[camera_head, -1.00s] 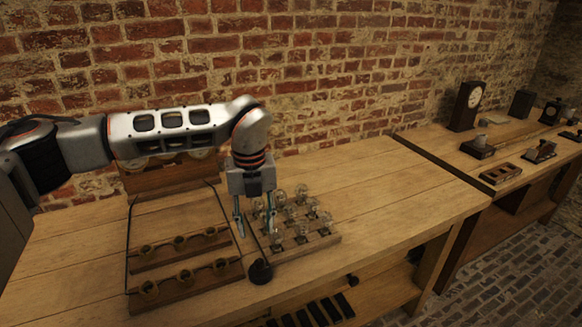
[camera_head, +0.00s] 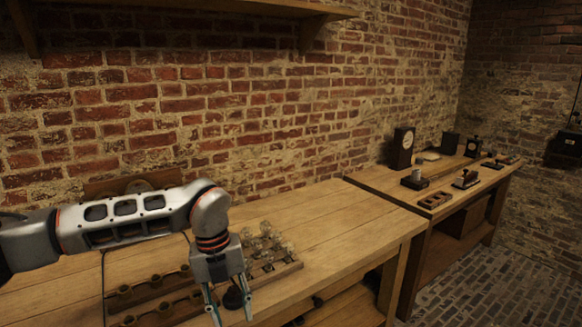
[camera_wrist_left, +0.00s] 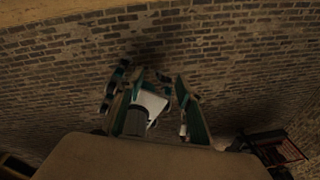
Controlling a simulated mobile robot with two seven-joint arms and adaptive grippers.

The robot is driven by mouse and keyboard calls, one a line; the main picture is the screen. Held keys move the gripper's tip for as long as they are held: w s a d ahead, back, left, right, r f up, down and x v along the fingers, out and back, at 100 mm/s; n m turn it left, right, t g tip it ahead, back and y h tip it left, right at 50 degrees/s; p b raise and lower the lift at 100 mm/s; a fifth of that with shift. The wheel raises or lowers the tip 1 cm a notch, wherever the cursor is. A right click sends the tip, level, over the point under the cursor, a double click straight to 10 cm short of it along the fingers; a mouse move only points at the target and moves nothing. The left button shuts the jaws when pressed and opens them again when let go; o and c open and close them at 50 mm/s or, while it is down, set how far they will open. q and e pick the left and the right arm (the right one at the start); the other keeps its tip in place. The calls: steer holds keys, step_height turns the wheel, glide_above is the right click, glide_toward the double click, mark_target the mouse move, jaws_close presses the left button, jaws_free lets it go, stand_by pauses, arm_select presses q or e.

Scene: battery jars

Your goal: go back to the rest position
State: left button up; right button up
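My left gripper (camera_head: 229,312) points down in the head view, near the front edge of the bench. Its two fingers are apart and nothing shows held between them. In the left wrist view the fingers (camera_wrist_left: 160,115) are also spread; a pale shape lies between them in the picture, and I cannot tell what it is. Several glass jars (camera_head: 268,236) stand in a wooden tray (camera_head: 285,270) just behind and right of the gripper. The gripper is apart from them, and my wrist partly hides the tray. My right gripper is not in view.
A wooden rack with round holders (camera_head: 158,282) lies left of the gripper, partly behind my arm. A black round object (camera_head: 233,297) is close by the fingers. The bench (camera_head: 340,228) is clear right of the tray. A second bench holds a clock (camera_head: 402,147).

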arm_select(q)
steer(key=s+d+f+m+g+h, duration=0.1)
steer(key=s+d+g+h, duration=0.1)
steer(key=s+d+h, duration=0.5)
steer(key=s+d+f+m+g, duration=0.2)
steer(key=s+d, duration=0.3)
steer(key=d, duration=0.6)
steer(key=s+d+r+n+t+h, duration=0.15)
steer(key=d+r+n+h, duration=0.25)
steer(key=d+r+h, duration=0.6)
steer(key=w+a+f+n+t+h, duration=0.25)
steer(key=w+a+n+t, duration=0.55)
steer(key=n+t, duration=0.5)
steer(key=w+a+f+n+t+y, duration=0.2)
steer(key=a+f+n+t+y, duration=0.4)
steer(key=a+f+n+y, duration=0.35)
steer(key=s+a+f+n+g+y, duration=0.1)
steer(key=s+a+f+y, duration=0.2)
steer(key=s+a+f, duration=0.2)
steer(key=s+a+f+n+g+y, duration=0.2)
steer(key=s+a+f, duration=0.3)
steer(key=f, duration=0.6)
steer(key=s+a+f+n+g+y, duration=0.2)
steer(key=s+a+f, duration=0.3)
steer(key=a+f, duration=0.3)
steer(key=shift+s+f+y, duration=0.2)
steer(key=shift+f+y, duration=0.05)
steer(key=shift+y, duration=0.55)
